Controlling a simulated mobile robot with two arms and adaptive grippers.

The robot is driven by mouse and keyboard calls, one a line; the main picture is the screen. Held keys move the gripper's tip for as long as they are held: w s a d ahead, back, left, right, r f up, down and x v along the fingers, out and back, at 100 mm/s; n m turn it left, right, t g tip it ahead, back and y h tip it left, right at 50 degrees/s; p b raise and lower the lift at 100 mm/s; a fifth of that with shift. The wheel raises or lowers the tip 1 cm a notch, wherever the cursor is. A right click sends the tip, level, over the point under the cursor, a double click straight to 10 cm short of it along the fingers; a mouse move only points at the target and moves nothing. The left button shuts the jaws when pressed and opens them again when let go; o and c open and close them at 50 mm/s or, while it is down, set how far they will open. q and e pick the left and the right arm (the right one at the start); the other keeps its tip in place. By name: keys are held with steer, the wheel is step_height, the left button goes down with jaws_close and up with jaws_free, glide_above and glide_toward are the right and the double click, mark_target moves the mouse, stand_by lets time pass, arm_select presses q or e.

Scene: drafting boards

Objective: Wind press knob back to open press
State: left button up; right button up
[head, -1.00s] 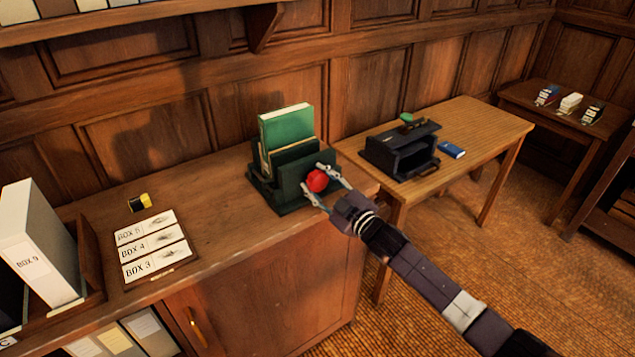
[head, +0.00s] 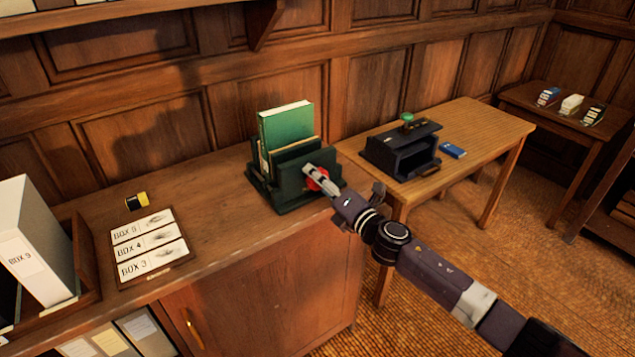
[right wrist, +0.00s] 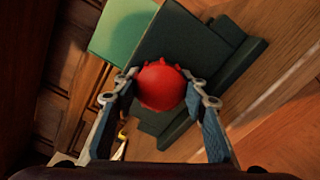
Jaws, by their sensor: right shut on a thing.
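The press (head: 292,196) is a dark green frame on the wooden cabinet top, with a green book (head: 287,128) and a thinner tan-edged item upright between its plates. Its red knob (head: 323,181) is on the front plate, facing me. My right gripper (head: 315,180) is at the knob, with one finger across it in the head view. In the right wrist view the red knob (right wrist: 161,86) sits between the two fingertips of my right gripper (right wrist: 160,92), which is shut on it. The gap between the plates is partly hidden. My left gripper is not in view.
Labelled box cards (head: 150,246) and a yellow-black item (head: 137,201) lie on the cabinet at left. A table (head: 478,124) at right holds a black device (head: 402,150) and a blue box (head: 453,150).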

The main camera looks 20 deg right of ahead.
steer(key=n, duration=0.5)
steer(key=shift+f, duration=0.15)
steer(key=n, duration=0.5)
steer(key=shift+p, duration=0.4)
steer(key=n+p, duration=0.1)
steer(key=n, duration=0.6)
steer(key=shift+n+p, duration=0.3)
steer(key=shift+p, duration=0.1)
steer(key=shift+s, duration=0.1)
steer(key=shift+n+p, duration=0.35)
steer(key=shift+n, duration=0.55)
steer(key=shift+f+n, duration=0.1)
steer(key=shift+n, duration=0.3)
steer(key=o, duration=0.9)
steer(key=shift+c, duration=0.2)
steer(key=o, duration=0.3)
